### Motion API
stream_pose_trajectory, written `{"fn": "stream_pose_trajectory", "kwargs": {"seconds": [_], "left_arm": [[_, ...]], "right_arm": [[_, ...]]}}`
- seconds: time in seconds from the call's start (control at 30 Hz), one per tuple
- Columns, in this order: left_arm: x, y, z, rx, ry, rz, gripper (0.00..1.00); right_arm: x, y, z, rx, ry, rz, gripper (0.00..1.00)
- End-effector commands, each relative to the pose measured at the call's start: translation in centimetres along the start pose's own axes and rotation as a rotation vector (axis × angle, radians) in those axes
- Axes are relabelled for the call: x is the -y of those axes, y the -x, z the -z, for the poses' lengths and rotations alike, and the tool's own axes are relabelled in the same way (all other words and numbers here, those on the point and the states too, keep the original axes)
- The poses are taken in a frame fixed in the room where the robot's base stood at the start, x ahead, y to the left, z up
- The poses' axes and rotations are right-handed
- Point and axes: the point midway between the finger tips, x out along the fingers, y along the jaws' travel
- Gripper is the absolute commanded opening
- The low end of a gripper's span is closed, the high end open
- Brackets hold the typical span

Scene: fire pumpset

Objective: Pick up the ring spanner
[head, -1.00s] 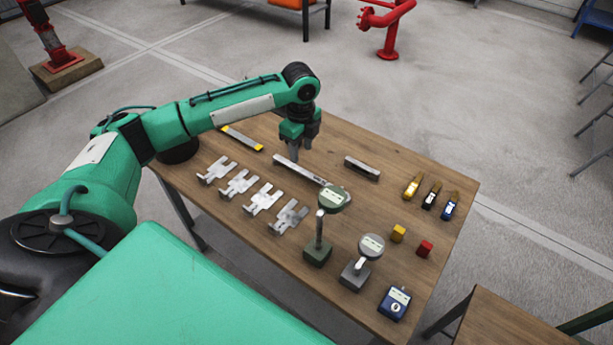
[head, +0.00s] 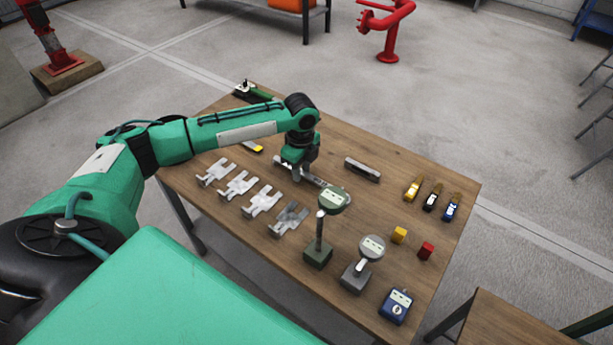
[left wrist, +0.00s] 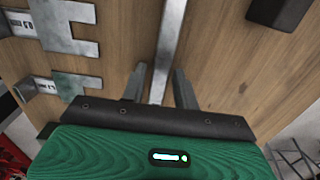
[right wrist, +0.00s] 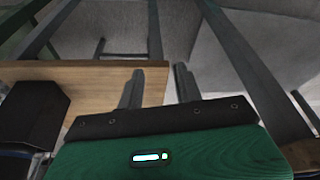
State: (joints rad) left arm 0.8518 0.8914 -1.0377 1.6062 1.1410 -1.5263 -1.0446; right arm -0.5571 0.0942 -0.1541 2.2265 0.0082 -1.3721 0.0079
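A long grey metal bar (head: 281,162) lies on the wooden table, partly hidden by my left gripper (head: 302,176) in the head view. I take it for the ring spanner, but no ring end can be made out. In the left wrist view the bar (left wrist: 170,38) runs between the two fingers of my left gripper (left wrist: 160,75), which is open with a gap on each side of the bar. It is low over the table. My right gripper (right wrist: 157,80) is open and empty in the right wrist view, near a table edge, and is not in the head view.
Several slotted metal shims (head: 262,202) lie left of the bar. A green dial gauge on a stand (head: 318,250) is near its front end, with a second gauge (head: 355,278) beyond. A short dark bar (head: 362,169) lies to the right. Bare wood (head: 400,165) surrounds that.

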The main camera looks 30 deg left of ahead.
Motion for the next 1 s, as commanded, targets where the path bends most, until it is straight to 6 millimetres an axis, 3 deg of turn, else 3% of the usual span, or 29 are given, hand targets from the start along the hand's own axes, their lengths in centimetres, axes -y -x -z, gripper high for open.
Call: {"fn": "stream_pose_trajectory", "kwargs": {"seconds": [0.03, 0.13, 0.57, 0.77, 1.0], "left_arm": [[0.0, 0.0, 0.0, 0.000, 0.000, 0.000, 0.20], [0.0, 0.0, 0.0, 0.000, 0.000, 0.000, 0.00], [0.1, 0.6, 0.0, 0.000, 0.000, 0.001, 0.00], [0.1, 4.1, 0.0, 0.000, 0.001, 0.004, 0.00], [0.1, 11.1, 0.0, -0.001, 0.000, 0.005, 0.00]], "right_arm": [[0.0, -0.1, -0.1, 0.002, 0.000, 0.000, 0.36], [0.0, -0.1, -0.1, 0.004, 0.000, 0.000, 0.36], [0.0, -0.1, -0.1, 0.004, -0.001, 0.000, 0.36], [0.0, -0.6, -0.5, 0.018, -0.001, 0.000, 0.36], [0.2, -2.8, -0.9, 0.038, -0.003, 0.004, 0.36]]}}
